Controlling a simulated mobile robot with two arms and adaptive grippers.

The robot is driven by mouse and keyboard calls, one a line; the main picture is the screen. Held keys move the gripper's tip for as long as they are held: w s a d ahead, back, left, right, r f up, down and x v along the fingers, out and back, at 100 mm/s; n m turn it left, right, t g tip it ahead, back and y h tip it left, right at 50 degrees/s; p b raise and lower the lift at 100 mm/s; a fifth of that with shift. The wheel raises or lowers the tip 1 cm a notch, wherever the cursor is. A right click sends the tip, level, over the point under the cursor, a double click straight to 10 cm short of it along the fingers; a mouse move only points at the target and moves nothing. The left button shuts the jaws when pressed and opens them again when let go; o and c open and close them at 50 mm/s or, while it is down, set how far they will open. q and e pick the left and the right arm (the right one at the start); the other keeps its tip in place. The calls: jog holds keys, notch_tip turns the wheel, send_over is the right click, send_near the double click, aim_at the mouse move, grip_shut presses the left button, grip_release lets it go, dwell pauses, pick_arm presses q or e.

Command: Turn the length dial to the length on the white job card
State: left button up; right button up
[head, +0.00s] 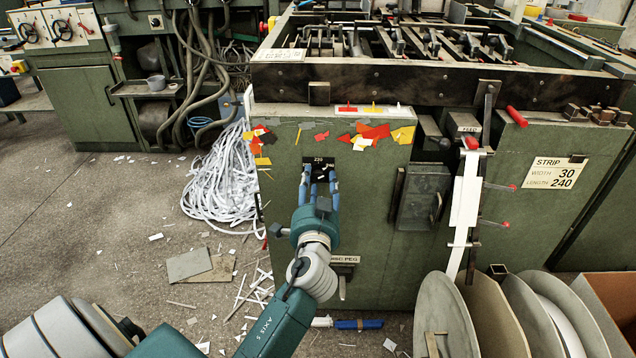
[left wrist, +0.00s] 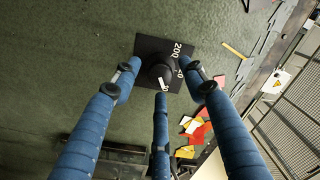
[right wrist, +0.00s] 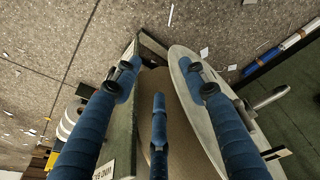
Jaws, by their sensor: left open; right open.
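The white job card (head: 557,173) on the green machine's right front reads STRIP, WIDTH 30, LENGTH 240. The length dial is a round black knob (left wrist: 158,72) with a white mark, on a square black plate (left wrist: 148,48) with white numbers; 200 is readable in the left wrist view. In the head view my fingers largely cover the dial. My left gripper (head: 319,182) is open in front of the dial, its blue fingers spread about the knob; contact cannot be told. The exact reading is unclear. My right gripper (right wrist: 160,85) is open and empty, seen only in the right wrist view.
Red and yellow scraps (head: 372,134) stick to the panel above the dial. Large grey discs (head: 445,318) stand at the lower right. A hanging white strip (head: 464,202) is right of the panel. A heap of white strips (head: 222,190) lies left on the floor.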

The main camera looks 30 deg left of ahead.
pick_arm(q)
jog(key=v, duration=1.2)
jog(key=shift+s+a+f, duration=0.1)
